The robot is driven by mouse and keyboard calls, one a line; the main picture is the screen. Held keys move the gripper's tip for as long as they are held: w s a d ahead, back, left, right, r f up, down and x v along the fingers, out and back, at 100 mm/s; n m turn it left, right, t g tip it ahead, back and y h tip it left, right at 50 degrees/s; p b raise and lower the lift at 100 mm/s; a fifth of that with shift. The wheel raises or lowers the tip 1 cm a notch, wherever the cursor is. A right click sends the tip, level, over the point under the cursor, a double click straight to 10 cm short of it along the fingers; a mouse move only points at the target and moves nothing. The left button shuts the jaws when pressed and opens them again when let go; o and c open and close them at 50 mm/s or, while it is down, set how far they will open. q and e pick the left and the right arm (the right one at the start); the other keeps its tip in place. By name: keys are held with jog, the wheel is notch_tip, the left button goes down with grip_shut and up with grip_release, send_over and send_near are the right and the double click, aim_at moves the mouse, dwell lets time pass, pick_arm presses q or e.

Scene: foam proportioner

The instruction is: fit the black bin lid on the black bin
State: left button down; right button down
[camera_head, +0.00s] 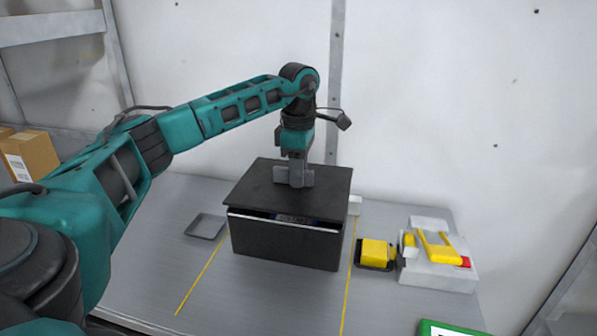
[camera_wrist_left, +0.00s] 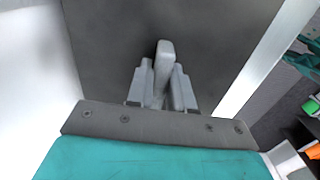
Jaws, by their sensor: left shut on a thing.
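The black bin (camera_head: 285,247) stands on the grey table between two yellow lines. The black bin lid (camera_head: 325,200) is over the bin's top, with a dark gap showing along the front edge, so it looks slightly raised or tilted there. My left gripper (camera_head: 294,178) points down at the lid's middle and is shut on the lid's grey handle. The left wrist view shows the handle (camera_wrist_left: 164,65) between the fingers, with the dark lid (camera_wrist_left: 110,40) around it. The bin's inside is hidden. My right gripper is not in view.
A small grey tray (camera_head: 206,227) lies left of the bin. A yellow and black item (camera_head: 376,254) and a white box with yellow parts (camera_head: 438,270) stand to the right. A green item (camera_head: 447,328) is at the front right. The wall is close behind.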

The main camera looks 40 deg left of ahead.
pick_arm(q)
jog(key=shift+f, duration=0.55)
jog(key=c, duration=1)
grip_release()
notch_tip(320, 180, up, 13)
jog(key=shift+p, duration=0.4)
